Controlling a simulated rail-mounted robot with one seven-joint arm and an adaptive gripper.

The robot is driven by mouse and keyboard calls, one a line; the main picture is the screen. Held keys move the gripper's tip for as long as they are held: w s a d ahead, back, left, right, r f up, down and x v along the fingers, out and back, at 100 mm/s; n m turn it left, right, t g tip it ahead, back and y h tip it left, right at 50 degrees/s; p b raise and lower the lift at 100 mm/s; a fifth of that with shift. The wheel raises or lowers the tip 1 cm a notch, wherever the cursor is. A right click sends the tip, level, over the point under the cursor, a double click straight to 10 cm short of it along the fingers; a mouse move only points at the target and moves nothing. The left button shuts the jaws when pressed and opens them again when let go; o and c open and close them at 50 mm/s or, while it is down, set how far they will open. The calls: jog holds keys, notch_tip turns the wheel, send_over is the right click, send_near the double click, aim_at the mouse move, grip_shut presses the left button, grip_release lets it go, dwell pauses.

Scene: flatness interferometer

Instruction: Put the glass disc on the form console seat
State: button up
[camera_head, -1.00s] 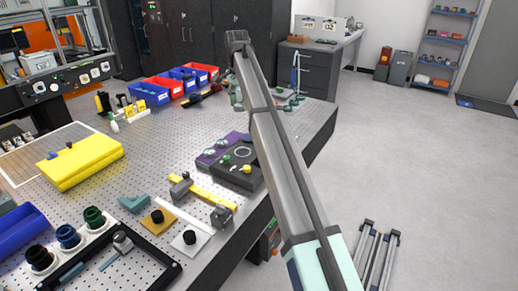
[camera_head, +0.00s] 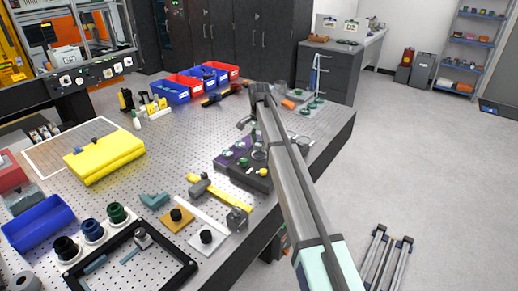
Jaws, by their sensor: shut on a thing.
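The form console (camera_head: 236,172) is a dark box with a purple part, on the near right side of the perforated table. It has green and yellow knobs. Its round seat (camera_head: 259,153) lies partly behind my arm. My gripper (camera_head: 246,123) shows only in part, left of my arm and just above and behind the console in the picture. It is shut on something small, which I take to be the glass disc. The disc itself cannot be made out, and its gap to the seat cannot be judged.
A yellow-handled tool (camera_head: 218,192) and small square plates lie in front of the console. A yellow case (camera_head: 104,157), a blue trough (camera_head: 38,222) and a black frame tray (camera_head: 180,264) stand left and front. Red and blue bins (camera_head: 170,91) line the back.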

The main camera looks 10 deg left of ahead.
aim_at(259, 144)
jog(key=shift+f+p, duration=0.45)
jog(key=shift+f, duration=1.5)
jog(key=shift+f, duration=0.15)
jog(key=o, duration=1.2)
notch_tip(259, 144, up, 12)
jog(key=b, duration=0.3)
